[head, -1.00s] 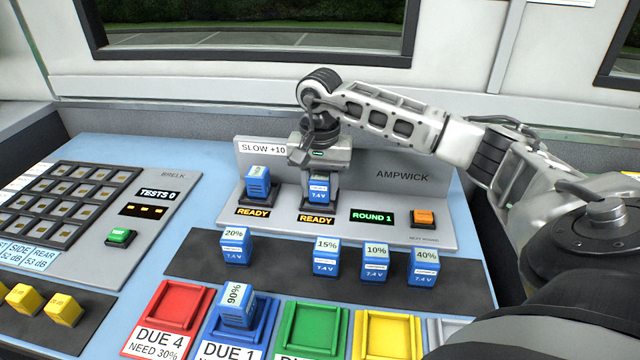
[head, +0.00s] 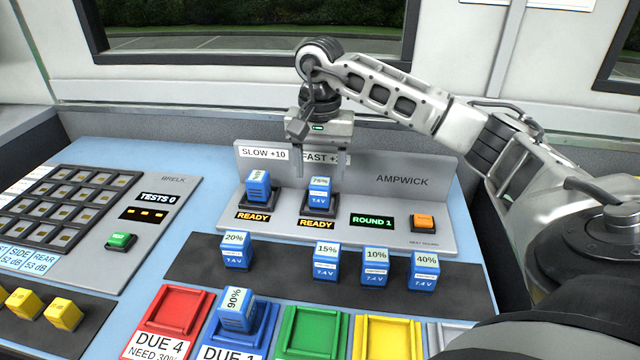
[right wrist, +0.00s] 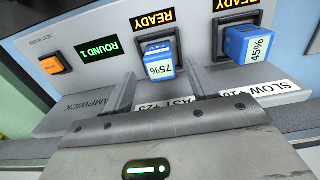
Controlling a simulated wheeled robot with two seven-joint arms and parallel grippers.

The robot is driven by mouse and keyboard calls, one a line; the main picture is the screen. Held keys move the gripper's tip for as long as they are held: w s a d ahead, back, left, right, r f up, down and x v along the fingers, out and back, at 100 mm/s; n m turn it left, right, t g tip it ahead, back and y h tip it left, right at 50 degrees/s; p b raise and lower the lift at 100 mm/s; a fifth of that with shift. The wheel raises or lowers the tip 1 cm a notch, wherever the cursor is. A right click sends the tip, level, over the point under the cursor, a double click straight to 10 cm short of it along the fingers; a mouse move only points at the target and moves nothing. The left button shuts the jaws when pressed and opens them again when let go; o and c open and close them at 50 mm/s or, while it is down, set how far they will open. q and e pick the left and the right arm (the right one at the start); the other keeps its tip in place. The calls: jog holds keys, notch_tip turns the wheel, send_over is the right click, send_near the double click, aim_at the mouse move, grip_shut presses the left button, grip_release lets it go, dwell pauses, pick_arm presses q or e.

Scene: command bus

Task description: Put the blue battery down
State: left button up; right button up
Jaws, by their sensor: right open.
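A blue battery (head: 319,193) marked 75% stands in the dark slot (head: 320,212) of the charger labelled FAST; it also shows in the right wrist view (right wrist: 160,65). My right gripper (head: 320,172) is open and empty, raised above and just behind this battery, its fingers apart from it. In the right wrist view the fingers (right wrist: 160,92) point toward the battery. Another blue battery (head: 258,186), marked 45% in the right wrist view (right wrist: 248,45), stands in the SLOW slot to the left. My left gripper is not in view.
Several blue batteries, including one marked 15% (head: 326,262), stand on the dark strip (head: 285,268) in front. A 90% battery (head: 236,311) stands in the blue tray (head: 262,335). The red (head: 172,312), green (head: 313,330) and yellow trays (head: 388,334) are empty. An orange button (head: 423,222) sits at the charger's right.

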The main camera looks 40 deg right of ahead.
aim_at(320, 182)
notch_tip(320, 182, up, 6)
jog(key=shift+r, duration=0.25)
dwell(0.5)
